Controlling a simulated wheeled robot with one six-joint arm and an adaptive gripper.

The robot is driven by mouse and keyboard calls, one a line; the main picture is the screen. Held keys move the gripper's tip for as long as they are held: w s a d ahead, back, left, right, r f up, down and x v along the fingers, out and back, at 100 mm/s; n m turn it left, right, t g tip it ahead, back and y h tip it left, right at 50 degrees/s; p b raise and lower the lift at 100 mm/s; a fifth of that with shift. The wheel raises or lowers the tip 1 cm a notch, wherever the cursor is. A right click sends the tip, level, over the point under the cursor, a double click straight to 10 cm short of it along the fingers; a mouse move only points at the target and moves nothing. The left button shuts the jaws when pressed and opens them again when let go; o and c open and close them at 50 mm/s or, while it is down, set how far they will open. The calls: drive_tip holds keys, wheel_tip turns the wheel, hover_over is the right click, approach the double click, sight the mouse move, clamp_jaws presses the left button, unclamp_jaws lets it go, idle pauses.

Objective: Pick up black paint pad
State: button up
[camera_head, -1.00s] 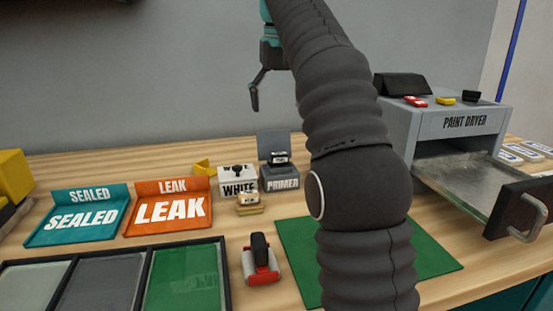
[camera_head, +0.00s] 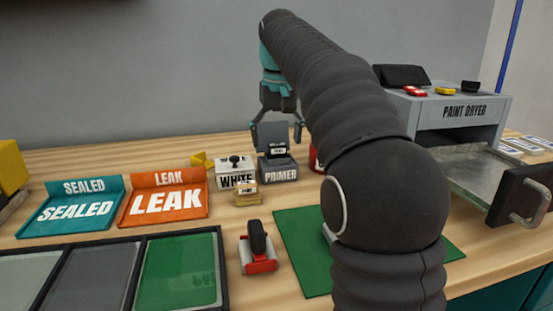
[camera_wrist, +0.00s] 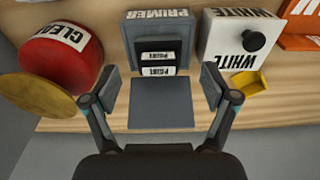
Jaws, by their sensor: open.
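The black paint pad (camera_head: 278,153) with a white label sits in the grey PRIMER box (camera_head: 281,173), whose grey lid stands open behind it. In the wrist view the black pad (camera_wrist: 158,57) lies in the PRIMER box (camera_wrist: 159,27), with the lid (camera_wrist: 161,104) on the near side. My gripper (camera_head: 277,138) is open and empty, above and around the raised lid in the head view. In the wrist view my gripper (camera_wrist: 161,88) has its fingers spread to either side of the lid, apart from the pad.
The WHITE box (camera_wrist: 238,40) with a black knob and a yellow piece (camera_wrist: 249,82) stand on one side, the red CLEAR can (camera_wrist: 62,55) on the other. The paint dryer (camera_head: 455,115) is at the right.

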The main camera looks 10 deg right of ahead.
sight(278, 145)
drive_tip(key=shift+w+d+f+b, duration=0.1)
drive_tip(key=shift+f+b, duration=0.2)
drive_tip(key=shift+f, duration=1.2)
drive_tip(key=c, duration=1.2)
drive_tip(key=shift+r+p, duration=0.3)
drive_tip(key=shift+r, duration=0.3)
drive_tip(key=r, duration=0.2)
drive_tip(key=d+r+p, duration=0.1)
drive_tip(key=shift+s+r, duration=0.2)
drive_tip(key=shift+r, duration=0.15)
drive_tip(key=s+d+r, duration=0.1)
drive_tip(key=d+r, duration=0.1)
drive_tip(key=d, duration=0.1)
drive_tip(key=s+d+r+p, duration=0.1)
drive_tip(key=s+d+r, duration=0.1)
drive_tip(key=d, duration=0.1)
drive_tip(key=s+d+r, duration=0.2)
drive_tip(key=d, duration=0.1)
drive_tip(key=shift+s, duration=0.25)
